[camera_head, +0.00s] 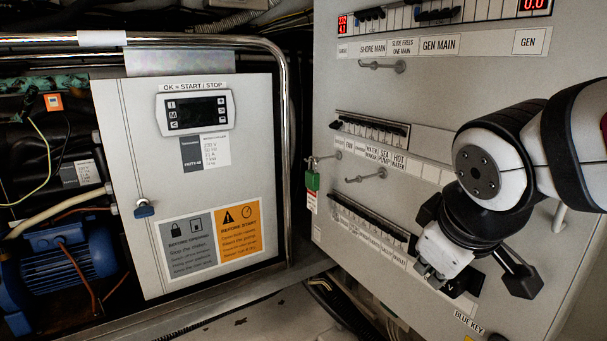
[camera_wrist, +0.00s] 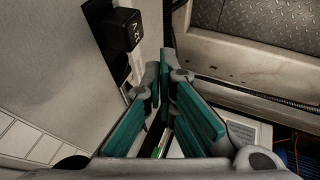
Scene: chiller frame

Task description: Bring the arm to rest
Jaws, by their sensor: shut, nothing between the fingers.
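My arm reaches in from the right side in the head view. My gripper (camera_head: 430,275) hangs low in front of the large grey switch panel (camera_head: 405,88), close to its lower rows of switches. In the wrist view my gripper (camera_wrist: 163,78) shows two fingers with green pads, shut and empty, their tips close together. A black block marked 12V (camera_wrist: 122,30) is on the panel face to the left of the fingertips in the wrist view. I cannot tell whether the gripper touches the panel.
A chiller cabinet (camera_head: 190,255) with a small display controller (camera_head: 195,111) stands at the left inside a metal pipe frame (camera_head: 283,150). A blue motor (camera_head: 60,265) sits at the lower left. A green padlock (camera_head: 312,181) hangs on the panel's left edge. Floor shows below.

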